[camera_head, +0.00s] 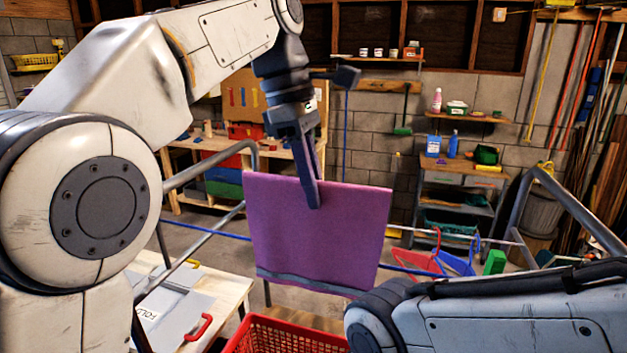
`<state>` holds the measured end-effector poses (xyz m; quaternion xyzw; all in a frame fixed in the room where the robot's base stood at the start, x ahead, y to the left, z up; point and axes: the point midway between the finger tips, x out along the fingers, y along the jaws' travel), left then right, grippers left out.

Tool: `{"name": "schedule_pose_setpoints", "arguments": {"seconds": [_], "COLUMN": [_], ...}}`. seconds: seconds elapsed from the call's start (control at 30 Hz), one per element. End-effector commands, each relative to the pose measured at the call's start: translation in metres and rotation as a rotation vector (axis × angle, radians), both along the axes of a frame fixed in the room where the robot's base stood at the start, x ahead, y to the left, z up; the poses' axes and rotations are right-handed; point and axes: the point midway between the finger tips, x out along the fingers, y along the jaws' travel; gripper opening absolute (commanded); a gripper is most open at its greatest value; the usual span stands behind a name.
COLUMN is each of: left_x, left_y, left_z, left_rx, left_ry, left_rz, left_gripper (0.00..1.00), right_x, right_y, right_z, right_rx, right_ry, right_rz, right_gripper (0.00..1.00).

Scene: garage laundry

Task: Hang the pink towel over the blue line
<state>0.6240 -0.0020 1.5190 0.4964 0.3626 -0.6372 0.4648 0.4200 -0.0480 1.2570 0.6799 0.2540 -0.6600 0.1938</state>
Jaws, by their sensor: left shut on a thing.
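The pink towel (318,235) looks magenta-purple and hangs flat and fairly straight, with a grey stripe near its bottom edge. My left gripper (314,195) is shut on its upper edge, near the middle, from above. The blue line (207,230) shows to the left of the towel and again to its right. The stretch between is hidden, with the towel in front of it in this view. I cannot tell whether towel and line touch. My right arm comes in at the lower right; its gripper is not in view.
Grey metal rails (213,167) stand left and right of the towel. A red basket (285,335) is below it. A table with a folding board (175,305) is at lower left.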

Motion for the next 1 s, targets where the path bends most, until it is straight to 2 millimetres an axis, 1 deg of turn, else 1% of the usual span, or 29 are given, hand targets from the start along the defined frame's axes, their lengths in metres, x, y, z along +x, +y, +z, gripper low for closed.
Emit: {"name": "schedule_pose_setpoints", "arguments": {"seconds": [0.03, 0.1, 1.0], "left_x": [0.0, 0.0, 0.0], "left_y": [0.0, 0.0, 0.0], "left_z": [-0.007, -0.013, -0.085], "left_rx": [0.0, 0.0, 0.0], "left_ry": [-0.001, -0.001, 0.0], "left_rz": [0.0, 0.0, 0.0], "left_gripper": [0.0, 0.0, 0.0], "right_x": [0.0, 0.0, 0.0], "right_y": [0.0, 0.0, 0.0], "right_z": [-0.006, -0.01, -0.062], "right_rx": [0.0, 0.0, 0.0], "right_ry": [0.0, 0.0, 0.001], "right_rz": [0.0, 0.0, -0.01], "right_gripper": [0.51, 0.51, 0.51]}}
